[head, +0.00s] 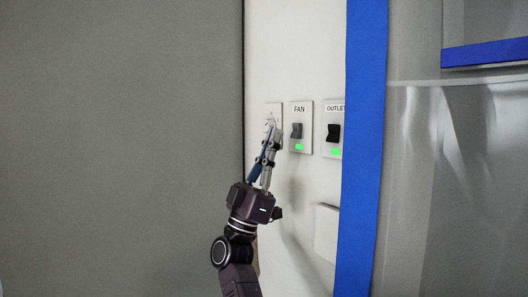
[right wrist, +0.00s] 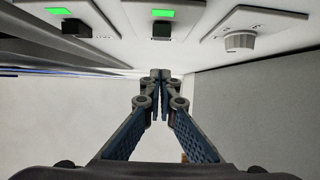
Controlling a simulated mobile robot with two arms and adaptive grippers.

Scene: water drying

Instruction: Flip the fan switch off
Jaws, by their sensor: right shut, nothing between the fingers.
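The fan switch (head: 297,130) is a dark rocker on a white plate labelled FAN, with a lit green light (head: 298,147) below it. In the right wrist view, the fan switch (right wrist: 161,30) is above my fingertips, beside its green light. My right gripper (head: 270,124) is shut and empty, just left of the fan plate in the head view and in front of another plate. It also shows in the right wrist view (right wrist: 158,76), with its fingertips together. I cannot tell whether the fingertips touch anything. My left gripper is not in view.
The OUTLET switch (head: 334,133), with a green light, is right of the fan switch. A plate with a round knob (right wrist: 240,41) is on the other side. A blue vertical strip (head: 363,150) edges the panel. A blank white box (head: 326,232) sits lower down.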

